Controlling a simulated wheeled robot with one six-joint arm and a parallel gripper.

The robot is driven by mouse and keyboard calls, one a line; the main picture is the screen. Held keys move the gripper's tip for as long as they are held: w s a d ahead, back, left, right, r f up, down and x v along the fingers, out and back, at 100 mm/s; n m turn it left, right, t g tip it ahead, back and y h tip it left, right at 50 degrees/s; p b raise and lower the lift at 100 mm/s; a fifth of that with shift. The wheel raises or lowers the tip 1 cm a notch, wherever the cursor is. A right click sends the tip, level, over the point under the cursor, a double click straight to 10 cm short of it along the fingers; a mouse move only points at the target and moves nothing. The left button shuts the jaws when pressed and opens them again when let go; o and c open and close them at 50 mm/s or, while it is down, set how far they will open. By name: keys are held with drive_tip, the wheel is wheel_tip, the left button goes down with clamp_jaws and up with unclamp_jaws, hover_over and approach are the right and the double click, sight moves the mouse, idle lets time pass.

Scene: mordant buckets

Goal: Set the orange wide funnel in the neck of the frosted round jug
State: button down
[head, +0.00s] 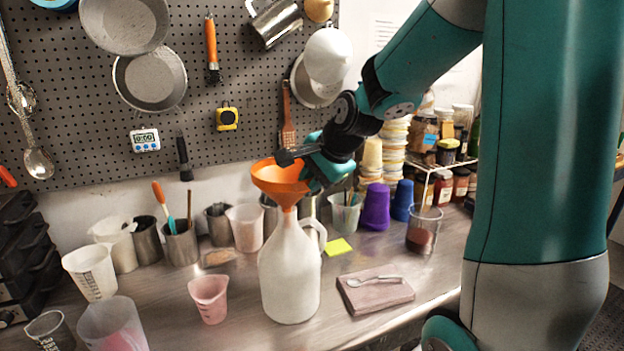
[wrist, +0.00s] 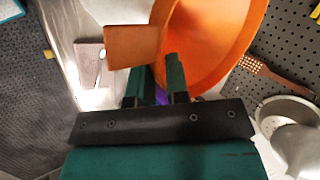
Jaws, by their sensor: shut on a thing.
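The orange wide funnel (head: 281,183) is upright over the frosted round jug (head: 290,272), which stands upright on the metal bench. The funnel's narrow end meets the jug's neck in the head view; how deep the spout sits is hidden. My gripper (head: 312,172) is at the right side of the funnel's rim, shut on the funnel. In the wrist view the orange bowl (wrist: 212,45) and its flat tab (wrist: 132,47) lie just beyond my fingers (wrist: 155,82). The jug is not clearly seen there.
A pink beaker (head: 209,298) stands left of the jug. Cups and pots line the back, under a pegboard (head: 185,130) with hanging tools.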

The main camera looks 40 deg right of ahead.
drive_tip(key=shift+f, duration=0.1)
drive_tip(key=shift+f, duration=0.3)
idle(0.3)
drive_tip(key=c, duration=1)
unclamp_jaws()
drive_tip(key=shift+c, duration=0.2)
